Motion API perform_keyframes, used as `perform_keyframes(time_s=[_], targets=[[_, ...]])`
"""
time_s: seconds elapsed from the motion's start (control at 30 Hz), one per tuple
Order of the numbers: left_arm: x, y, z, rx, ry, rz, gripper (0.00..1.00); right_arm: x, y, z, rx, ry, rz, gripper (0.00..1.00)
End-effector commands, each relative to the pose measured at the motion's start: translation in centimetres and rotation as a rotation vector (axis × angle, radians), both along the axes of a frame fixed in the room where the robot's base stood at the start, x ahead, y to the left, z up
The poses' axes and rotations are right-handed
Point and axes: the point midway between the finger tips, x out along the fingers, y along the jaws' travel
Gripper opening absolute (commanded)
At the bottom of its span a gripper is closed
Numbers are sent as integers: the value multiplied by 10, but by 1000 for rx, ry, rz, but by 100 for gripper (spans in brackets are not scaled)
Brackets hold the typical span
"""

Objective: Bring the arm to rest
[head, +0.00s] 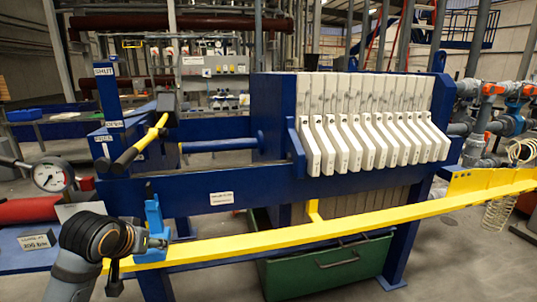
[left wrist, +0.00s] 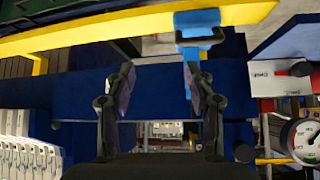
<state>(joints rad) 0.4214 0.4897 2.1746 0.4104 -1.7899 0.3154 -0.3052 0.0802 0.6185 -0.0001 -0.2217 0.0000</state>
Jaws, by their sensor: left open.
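My left arm comes in at the lower left of the head view, and its gripper (head: 130,238) is by the yellow rail, partly hidden by my wrist. In the left wrist view the gripper (left wrist: 160,82) is open, with nothing between its two dark fingers. A blue latch-like piece (head: 155,222) sits on the yellow rail (head: 330,228) right beside the gripper. In the left wrist view this blue piece (left wrist: 198,32) lies beyond the right finger; I cannot tell whether they touch. My right gripper is not in view.
The blue press frame (head: 180,197) stands ahead, with several white filter plates (head: 375,140) at its right. A yellow-and-black lever (head: 142,145) rises at the left. A pressure gauge (head: 50,175) is at the far left. A green bin (head: 330,266) sits below the rail.

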Motion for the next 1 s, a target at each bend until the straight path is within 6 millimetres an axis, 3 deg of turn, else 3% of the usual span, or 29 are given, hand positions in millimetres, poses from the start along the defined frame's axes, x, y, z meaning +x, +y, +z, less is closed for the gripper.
perform_keyframes(time_s=[0.03, 0.1, 0.2, 0.4, 0.7, 0.8, 1.0], targets=[[-17, -13, -45, 4, 59, -26, 54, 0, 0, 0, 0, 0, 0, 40], [-45, -26, -96, 19, 124, -56, 54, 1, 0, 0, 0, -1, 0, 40], [-86, -39, -149, 34, 202, -85, 54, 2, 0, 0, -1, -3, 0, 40], [-156, -51, -209, 56, 316, -109, 54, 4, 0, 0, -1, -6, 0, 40], [-245, -55, -257, 87, 455, -118, 54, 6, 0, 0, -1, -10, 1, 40], [-231, -51, -293, 87, 464, -115, 54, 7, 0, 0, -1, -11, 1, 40], [-226, -43, -371, 81, 496, -107, 54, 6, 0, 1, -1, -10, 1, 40]])
